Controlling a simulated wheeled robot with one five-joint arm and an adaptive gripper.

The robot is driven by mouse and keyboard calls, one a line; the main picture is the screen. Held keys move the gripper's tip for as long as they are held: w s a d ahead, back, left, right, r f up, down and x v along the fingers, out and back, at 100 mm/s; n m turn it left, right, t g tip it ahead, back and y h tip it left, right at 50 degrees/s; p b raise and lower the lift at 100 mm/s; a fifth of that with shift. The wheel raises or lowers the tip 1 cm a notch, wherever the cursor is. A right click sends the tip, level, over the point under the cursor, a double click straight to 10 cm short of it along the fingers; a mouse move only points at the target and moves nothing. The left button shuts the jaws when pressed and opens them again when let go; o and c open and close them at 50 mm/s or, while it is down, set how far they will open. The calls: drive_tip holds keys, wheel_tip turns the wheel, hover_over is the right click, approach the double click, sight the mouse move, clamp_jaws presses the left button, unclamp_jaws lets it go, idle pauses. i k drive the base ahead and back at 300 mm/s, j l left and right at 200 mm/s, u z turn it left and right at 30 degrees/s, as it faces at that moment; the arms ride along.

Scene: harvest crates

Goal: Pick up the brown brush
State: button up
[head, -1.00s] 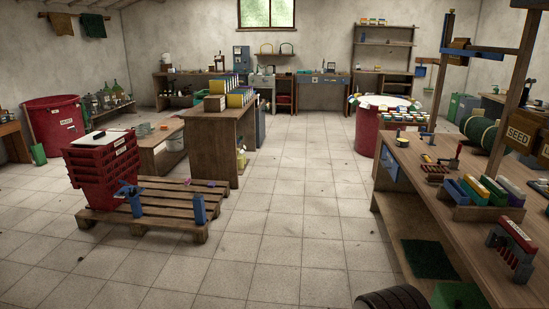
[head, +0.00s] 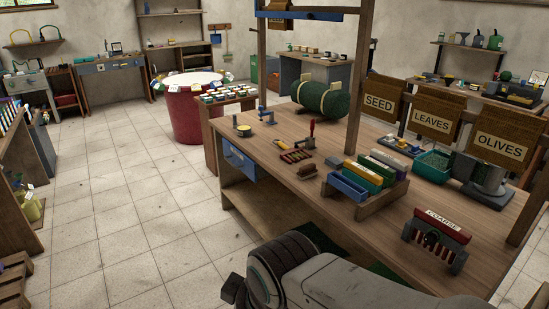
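A small brown block-shaped thing (head: 306,170), which looks like the brown brush, lies on the wooden workbench (head: 330,205) near its front edge. It is small in the head view, so I cannot make out bristles. It sits just in front of a small wooden rack with reddish pieces (head: 296,155) and left of a tray of coloured boxes. Nothing is holding it. My arm shows at the bottom of the head view, in front of the bench and apart from the brown thing. My gripper's fingers are not visible.
A wooden tray with coloured boxes (head: 364,198) and a grey stand marked COARSE (head: 437,240) stand on the bench. Wooden posts (head: 361,80) rise from the bench. Tiled floor is clear at left.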

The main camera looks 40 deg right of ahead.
sight(305, 172)
drive_tip(key=i+l+u, duration=0.1)
drive_tip(key=i+u, duration=0.2)
drive_tip(key=i, duration=0.15)
drive_tip(key=i+l+u, duration=0.3)
drive_tip(key=i, duration=0.2)
drive_tip(key=i+l+u, duration=0.3)
drive_tip(key=i+l+z, duration=0.15)
drive_tip(key=i+l, duration=0.15)
drive_tip(key=l, duration=0.2)
drive_tip(key=i+l+z, duration=0.15)
drive_tip(key=i+l, duration=0.2)
drive_tip(key=l+z, duration=0.1)
drive_tip(key=l, duration=0.25)
drive_tip(key=i+l+z, duration=0.1)
drive_tip(key=l, duration=0.2)
